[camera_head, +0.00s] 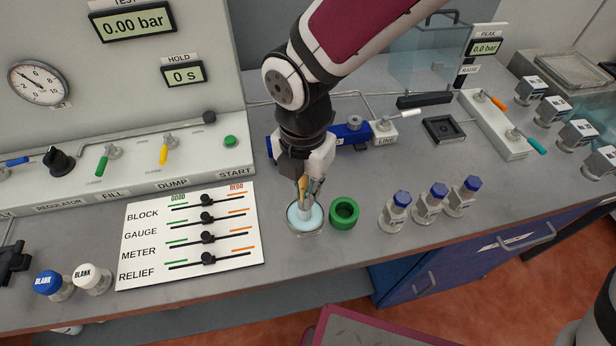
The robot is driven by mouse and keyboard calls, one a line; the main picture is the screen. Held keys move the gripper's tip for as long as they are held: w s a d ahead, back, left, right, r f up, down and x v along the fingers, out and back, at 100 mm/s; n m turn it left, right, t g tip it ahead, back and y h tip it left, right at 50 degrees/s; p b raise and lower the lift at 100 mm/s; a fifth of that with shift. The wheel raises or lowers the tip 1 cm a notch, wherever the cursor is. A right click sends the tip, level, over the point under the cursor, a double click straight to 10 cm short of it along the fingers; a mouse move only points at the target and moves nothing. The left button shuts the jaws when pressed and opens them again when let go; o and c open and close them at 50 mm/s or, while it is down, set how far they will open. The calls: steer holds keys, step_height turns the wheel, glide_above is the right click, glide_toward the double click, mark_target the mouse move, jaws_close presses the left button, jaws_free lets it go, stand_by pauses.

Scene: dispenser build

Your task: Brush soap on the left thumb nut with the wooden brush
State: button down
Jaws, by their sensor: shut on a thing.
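My gripper (309,183) points down over the bench and is shut on the wooden brush (302,187). A short tan length of the brush shows between the fingers. Its lower end is over or in a clear glass dish (291,226) of pale blue liquid, which looks like the soap. I cannot tell whether the bristles touch the liquid. A blue fitting (352,133) lies behind my gripper beside the white LINE block (384,131), partly hidden by my arm. I cannot make out the left thumb nut for certain.
A green ring (344,213) stands close to the dish's right. Several blue-capped bottles (430,207) stand farther right. A white slider board (190,236) lies to the left. The DUMP and START panel (180,150) rises behind it. The bench's front edge is near the dish.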

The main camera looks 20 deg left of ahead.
stand_by(0.6)
steer(key=shift+r+p, duration=2.55)
steer(key=shift+r, duration=0.95)
